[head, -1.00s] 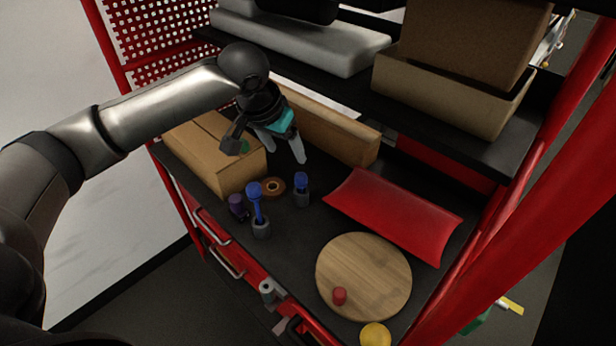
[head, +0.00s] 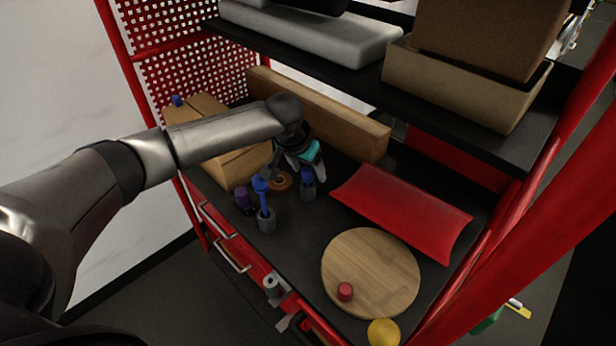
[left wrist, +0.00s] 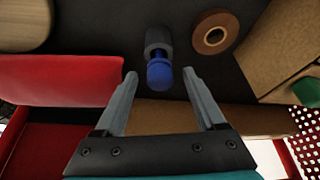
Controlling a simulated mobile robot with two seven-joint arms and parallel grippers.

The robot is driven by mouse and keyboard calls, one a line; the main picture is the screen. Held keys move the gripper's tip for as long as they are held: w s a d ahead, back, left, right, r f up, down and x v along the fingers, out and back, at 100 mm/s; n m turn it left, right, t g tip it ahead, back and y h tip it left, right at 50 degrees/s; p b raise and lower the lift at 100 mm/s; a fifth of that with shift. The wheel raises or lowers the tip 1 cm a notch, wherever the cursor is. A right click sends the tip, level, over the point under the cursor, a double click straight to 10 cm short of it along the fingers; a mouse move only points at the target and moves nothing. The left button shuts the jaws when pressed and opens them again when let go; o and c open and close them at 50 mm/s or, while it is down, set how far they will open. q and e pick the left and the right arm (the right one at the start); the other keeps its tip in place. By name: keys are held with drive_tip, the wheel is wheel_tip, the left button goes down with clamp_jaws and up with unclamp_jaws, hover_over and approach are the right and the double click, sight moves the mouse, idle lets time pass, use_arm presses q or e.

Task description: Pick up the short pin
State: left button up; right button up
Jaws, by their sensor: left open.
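The short pin (head: 307,177) is blue and stands upright in a dark grey holder on the black shelf. It also shows in the left wrist view (left wrist: 159,73), with its round blue head towards the camera. My left gripper (head: 311,170) is open and right over the short pin, partly hiding it in the head view. In the left wrist view, the left gripper's fingertips (left wrist: 159,76) lie either side of the pin's head, with gaps on both sides. I cannot tell the exact height between them. My right gripper is not in view.
A taller blue pin (head: 263,193) in a grey holder stands close to the left, beside a purple piece (head: 242,199). A cardboard box (head: 225,165), red tray (head: 400,212) and round wooden board (head: 385,270) surround the spot.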

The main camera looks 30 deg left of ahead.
use_arm(q)
drive_tip(key=shift+f, duration=0.1)
clamp_jaws()
idle(0.6)
